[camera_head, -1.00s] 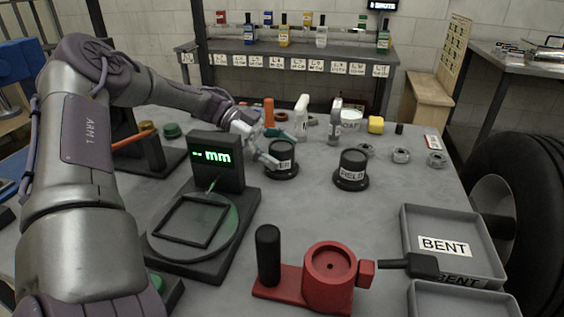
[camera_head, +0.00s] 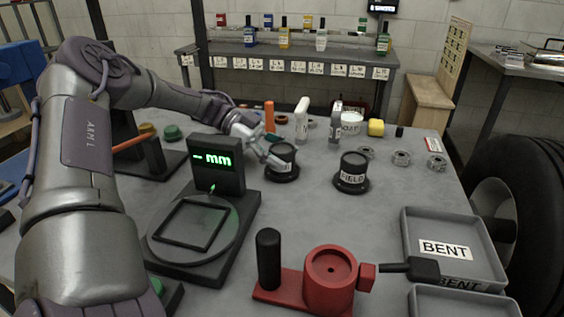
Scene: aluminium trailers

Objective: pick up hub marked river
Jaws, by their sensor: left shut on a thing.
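A black hub (camera_head: 288,168) with a white label stands on the grey table, left of a second black hub (camera_head: 352,170) whose label reads FIELD. The first hub's label is partly covered and I cannot read it now. My left gripper (camera_head: 276,160) reaches it from the left and is shut on it, at its left side. The hub looks upright; I cannot tell whether its base is clear of the table. My right gripper is not in view.
A black gauge with a green "mm" display (camera_head: 216,160) stands close to the left. A red fixture (camera_head: 328,278) is in front, with a grey BENT tray (camera_head: 412,225) at right. The table's middle is clear.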

